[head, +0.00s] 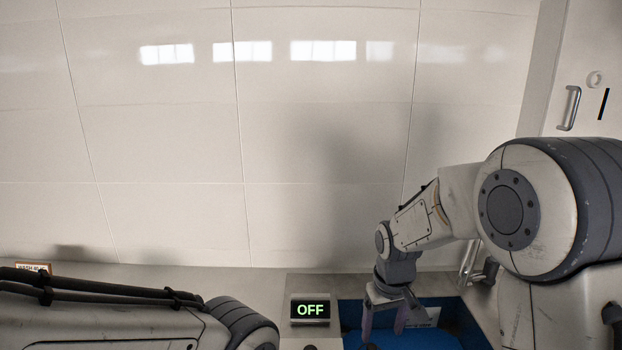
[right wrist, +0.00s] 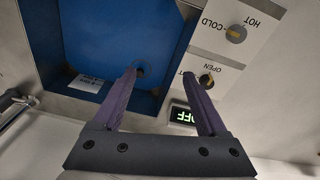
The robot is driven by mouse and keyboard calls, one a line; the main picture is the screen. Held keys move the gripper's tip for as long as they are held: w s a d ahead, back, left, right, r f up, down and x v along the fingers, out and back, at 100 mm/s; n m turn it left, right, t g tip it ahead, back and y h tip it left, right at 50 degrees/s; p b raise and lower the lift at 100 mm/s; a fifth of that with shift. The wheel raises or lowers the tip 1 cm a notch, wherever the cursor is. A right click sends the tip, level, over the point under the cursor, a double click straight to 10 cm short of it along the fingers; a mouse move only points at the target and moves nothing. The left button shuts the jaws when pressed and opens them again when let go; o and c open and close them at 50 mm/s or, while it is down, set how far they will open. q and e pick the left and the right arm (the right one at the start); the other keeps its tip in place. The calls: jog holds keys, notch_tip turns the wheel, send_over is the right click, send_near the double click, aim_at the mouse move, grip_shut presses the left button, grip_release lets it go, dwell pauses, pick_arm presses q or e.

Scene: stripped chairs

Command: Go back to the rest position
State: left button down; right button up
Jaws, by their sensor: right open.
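My right gripper (head: 384,334) is open and empty, pointing down over the blue sink basin (head: 436,335) in the head view. In the right wrist view its two purple fingers (right wrist: 160,76) are spread apart with nothing between them. The left fingertip overlaps the edge of the blue basin (right wrist: 105,35), and the right one lies near the OPEN knob (right wrist: 206,80). I cannot tell whether either finger touches anything. My left arm crosses the lower left of the head view; its gripper is out of the picture.
A small display (head: 310,309) reading OFF stands left of the basin. A metal faucet (head: 470,264) is behind my right arm. A HOT-COLD knob (right wrist: 236,33) sits on the panel. A tiled wall (head: 300,140) rises behind the counter. A door handle (head: 571,108) is at right.

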jog(key=s+d+f+m+t, duration=0.15)
jog(key=s+d, duration=0.25)
jog(key=s, duration=0.7)
jog(key=s+a+r+n+g, duration=0.1)
jog(key=s+a+r+n, duration=0.1)
jog(key=s+a, duration=0.5)
jog(key=s+a+r+n+g+y+b, duration=0.1)
jog(key=s+a+r+n, duration=0.1)
jog(key=s+a+n, duration=0.2)
jog(key=s+a, duration=0.3)
jog(key=shift+r+g, duration=0.35)
jog(key=shift+r, duration=0.05)
